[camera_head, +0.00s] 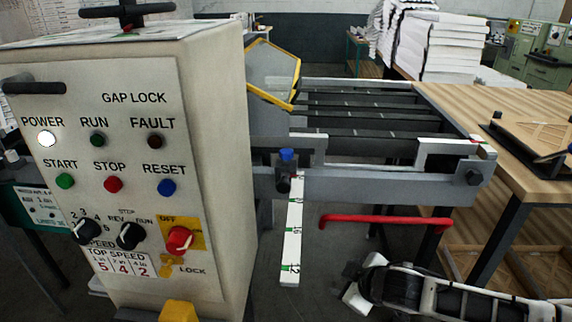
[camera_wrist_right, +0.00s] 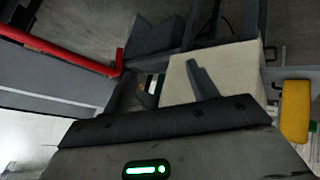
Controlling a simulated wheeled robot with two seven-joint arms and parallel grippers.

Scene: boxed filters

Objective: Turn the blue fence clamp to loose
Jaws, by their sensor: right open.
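The blue fence clamp (camera_head: 287,155) is a small blue knob on a dark block. It sits on the front grey rail (camera_head: 390,185) of the machine, at the top of a white ruler strip (camera_head: 293,235) with green marks. My right gripper (camera_head: 354,284) is open and empty, low and to the right of the strip, apart from the clamp. Its dark fingers (camera_wrist_right: 172,85) show spread in the right wrist view, where I cannot make out the clamp. My left gripper is not in view.
A beige control cabinet (camera_head: 215,140) with buttons and knobs stands close on the left. A red bar (camera_head: 385,219) runs below the rail, above my right gripper. A wooden table (camera_head: 500,125) is on the right. A yellow-edged guard (camera_head: 272,75) stands behind the clamp.

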